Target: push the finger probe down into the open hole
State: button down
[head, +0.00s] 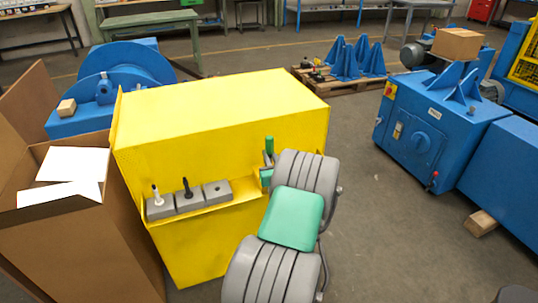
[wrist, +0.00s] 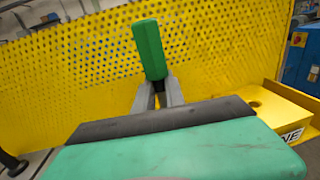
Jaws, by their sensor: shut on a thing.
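My gripper (head: 268,160) is shut on a green-handled probe (head: 269,145), held upright at the front of the yellow housing. In the wrist view, the green handle (wrist: 150,50) stands up between my two grey fingers (wrist: 157,92); its lower end is hidden. Left of my gripper in the head view, a grey block with an open hole (head: 217,188) sits on the yellow ledge. The probe is to the right of this block, apart from it. The wrist view also shows a hole in a yellow block (wrist: 255,103) at the right, with a partly cut-off label.
Two more grey blocks hold a white-handled probe (head: 156,196) and a black-handled probe (head: 187,187). The yellow housing (head: 215,115) rises behind the ledge. An open cardboard box (head: 85,240) stands at the left. Blue machines (head: 420,135) stand at the right, across open floor.

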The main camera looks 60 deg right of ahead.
notch_tip(320, 180, down, 2)
jog(key=shift+f+b, duration=0.1)
jog(key=shift+b, duration=0.45)
jog(key=shift+p, duration=0.5)
dwell(0.9)
dwell(0.3)
jog(key=shift+f+b, duration=0.4)
jog(key=shift+f+b, duration=1.4)
jog(key=shift+f, duration=0.45)
jog(key=c, duration=1.3)
grip_release()
jog(key=shift+f, duration=0.1)
jog(key=shift+a, duration=0.1)
